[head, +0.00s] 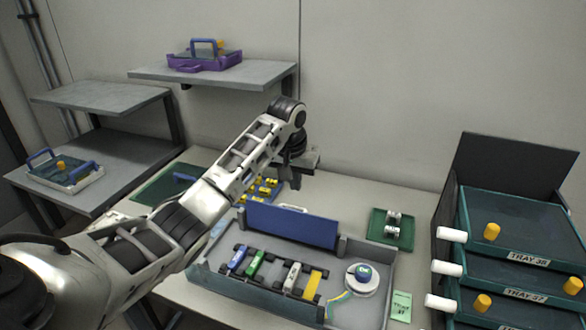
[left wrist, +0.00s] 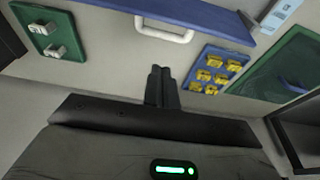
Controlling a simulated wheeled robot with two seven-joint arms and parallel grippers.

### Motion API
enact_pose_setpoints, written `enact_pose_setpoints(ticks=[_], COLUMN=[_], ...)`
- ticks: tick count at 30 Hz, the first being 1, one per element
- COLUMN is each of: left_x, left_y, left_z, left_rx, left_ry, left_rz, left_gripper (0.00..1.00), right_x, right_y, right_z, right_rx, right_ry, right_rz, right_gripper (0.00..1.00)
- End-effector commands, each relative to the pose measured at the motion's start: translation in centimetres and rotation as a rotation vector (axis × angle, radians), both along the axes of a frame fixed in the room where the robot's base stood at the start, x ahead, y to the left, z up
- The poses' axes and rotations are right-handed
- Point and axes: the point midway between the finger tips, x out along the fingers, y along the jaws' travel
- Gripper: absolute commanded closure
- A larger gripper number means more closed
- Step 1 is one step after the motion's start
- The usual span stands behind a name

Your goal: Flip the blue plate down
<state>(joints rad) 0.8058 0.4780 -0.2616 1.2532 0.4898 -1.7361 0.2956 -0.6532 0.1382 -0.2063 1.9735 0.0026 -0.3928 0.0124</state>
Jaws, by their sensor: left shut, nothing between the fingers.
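The blue plate (head: 290,226) stands upright along the back edge of a grey tray (head: 205,281). In the left wrist view the plate (left wrist: 205,19) crosses the top, with a white handle (left wrist: 165,33) on its face toward the wall. My left gripper (head: 285,183) is behind the plate and above it in the picture. Its two fingers (left wrist: 160,72) are together and empty, apart from the handle. My right gripper is not in view.
The grey tray holds coloured blocks (head: 253,264) and a round device with a blue button (head: 363,274). A green tray (head: 391,229) and a blue tray of yellow pieces (left wrist: 215,70) lie nearby. Stacked trays (head: 520,262) stand at the right.

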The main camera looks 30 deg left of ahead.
Motion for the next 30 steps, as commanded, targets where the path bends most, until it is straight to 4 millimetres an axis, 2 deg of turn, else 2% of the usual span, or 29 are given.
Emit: enact_pose_setpoints(ticks=[6, 9, 18, 30], left_x=[0.8, -0.5, -2.8, -3.1], left_y=[0.2, -0.1, -0.6, -0.7], left_z=[-3.6, -3.0, -2.8, -2.9], left_rx=[0.0, 0.003, 0.001, 0.001], left_ry=[0.003, 0.0, -0.001, -0.002], left_rz=[-0.001, -0.001, -0.001, 0.0], left_gripper=[1.0, 1.0, 1.0, 1.0], right_x=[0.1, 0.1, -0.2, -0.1], right_y=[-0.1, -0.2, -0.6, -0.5], right_z=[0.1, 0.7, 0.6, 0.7], right_rx=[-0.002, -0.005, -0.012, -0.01], right_ry=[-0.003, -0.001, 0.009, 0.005], right_rz=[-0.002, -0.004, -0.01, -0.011], right_gripper=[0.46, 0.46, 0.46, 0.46])
